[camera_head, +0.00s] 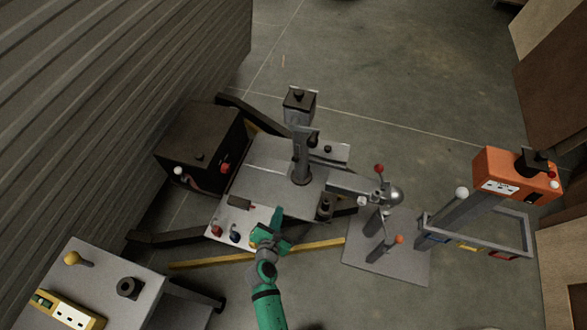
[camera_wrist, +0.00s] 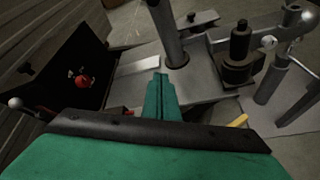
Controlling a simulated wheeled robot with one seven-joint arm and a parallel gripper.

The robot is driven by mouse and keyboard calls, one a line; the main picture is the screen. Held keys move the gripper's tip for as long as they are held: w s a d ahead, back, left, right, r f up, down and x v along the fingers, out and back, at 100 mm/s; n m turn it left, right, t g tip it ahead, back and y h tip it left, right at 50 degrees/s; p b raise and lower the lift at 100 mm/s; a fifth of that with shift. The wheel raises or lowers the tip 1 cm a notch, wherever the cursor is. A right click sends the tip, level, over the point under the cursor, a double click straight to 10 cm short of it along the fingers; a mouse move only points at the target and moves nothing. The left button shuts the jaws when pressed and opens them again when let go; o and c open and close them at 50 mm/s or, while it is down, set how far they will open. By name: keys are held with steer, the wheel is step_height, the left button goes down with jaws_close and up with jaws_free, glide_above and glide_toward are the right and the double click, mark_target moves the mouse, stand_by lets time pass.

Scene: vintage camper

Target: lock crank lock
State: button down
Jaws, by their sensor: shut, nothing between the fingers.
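My green gripper (camera_head: 273,222) is shut and empty above the near part of the grey metal deck (camera_head: 247,155). Its closed fingers also show in the wrist view (camera_wrist: 160,90), pointing toward the base of the upright grey post (camera_wrist: 167,30). In the head view this post (camera_head: 301,155) stands on the deck with a dark-topped box at its upper end. I cannot tell for certain which part is the crank lock. A small dark lever block (camera_head: 240,202), a red knob (camera_head: 216,231) and a blue knob (camera_head: 235,237) sit left of my gripper. None appears touched.
A black box (camera_head: 200,145) with red and white knobs stands left of the deck. The coupling arm (camera_head: 350,188) and red-knobbed lever (camera_head: 379,169) are at right, beside an orange box (camera_head: 500,165). A grey table (camera_head: 105,265) is front left. Open floor (camera_head: 400,80) lies behind.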

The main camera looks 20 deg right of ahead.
steer(key=w+d+r+n+h, duration=0.2)
steer(key=w+d+n, duration=0.2)
steer(key=w, duration=0.3)
steer(key=shift+d+r+h, duration=0.2)
steer(key=shift+d+h, duration=0.1)
steer(key=shift+d, duration=0.15)
steer(key=w+d, duration=0.5)
steer(key=w, duration=0.2)
steer(key=shift+w+r, duration=0.35)
steer(key=shift+r, duration=0.05)
steer(key=shift+w, duration=0.1)
